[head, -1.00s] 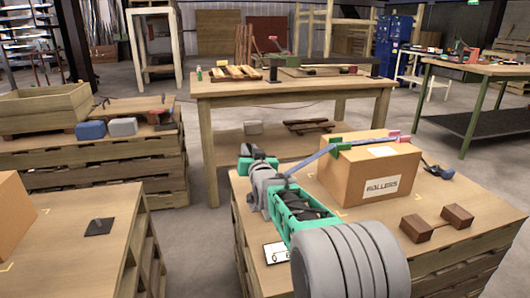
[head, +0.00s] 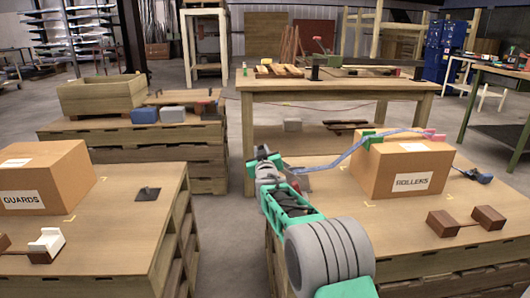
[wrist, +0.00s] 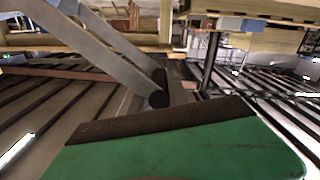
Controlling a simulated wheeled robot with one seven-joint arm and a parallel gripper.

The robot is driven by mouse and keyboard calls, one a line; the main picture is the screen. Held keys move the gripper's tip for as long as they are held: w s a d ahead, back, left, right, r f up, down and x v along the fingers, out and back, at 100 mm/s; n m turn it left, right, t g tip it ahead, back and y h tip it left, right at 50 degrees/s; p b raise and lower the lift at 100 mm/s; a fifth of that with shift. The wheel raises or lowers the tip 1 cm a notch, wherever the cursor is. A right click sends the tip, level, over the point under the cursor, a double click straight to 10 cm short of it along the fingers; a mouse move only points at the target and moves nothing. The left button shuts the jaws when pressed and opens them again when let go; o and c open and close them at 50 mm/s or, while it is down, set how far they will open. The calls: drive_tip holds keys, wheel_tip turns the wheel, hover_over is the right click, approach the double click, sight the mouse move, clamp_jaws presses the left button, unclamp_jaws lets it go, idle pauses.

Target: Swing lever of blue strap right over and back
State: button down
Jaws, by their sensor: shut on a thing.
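The blue strap (head: 345,157) runs over the top of the ROLLERS box (head: 370,178), past green (head: 372,138) and pink (head: 434,134) corner pieces. Its left part slopes down, bent, to my gripper (head: 268,160), left of the box. In the wrist view a grey metal lever (wrist: 110,50) of two bars ends in a black round grip (wrist: 159,97) just above the brown-edged green finger (wrist: 170,145). My jaws are shut, seemingly on this lever; the contact itself is hidden. A blue and dark buckle-like piece (head: 479,176) lies right of the box.
The GUARDS box (head: 60,178) and a dark plate with a peg (head: 148,193) are on the left pallet. A wooden workbench (head: 335,86) stands behind. A floor gap separates the pallets.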

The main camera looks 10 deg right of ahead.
drive_tip(key=shift+d+f, duration=0.2)
drive_tip(key=shift+f, duration=0.2)
drive_tip(key=c, duration=1.5)
unclamp_jaws()
drive_tip(key=shift+d, duration=0.15)
drive_tip(key=shift+o, duration=1)
drive_tip(key=shift+r, duration=0.15)
drive_tip(key=shift+a+r, duration=0.1)
drive_tip(key=shift+a, duration=0.1)
drive_tip(key=shift+s, duration=0.2)
drive_tip(key=s+p, duration=0.2)
drive_tip(key=s, duration=0.5)
drive_tip(key=shift+s+a, duration=0.2)
drive_tip(key=shift+a, duration=0.25)
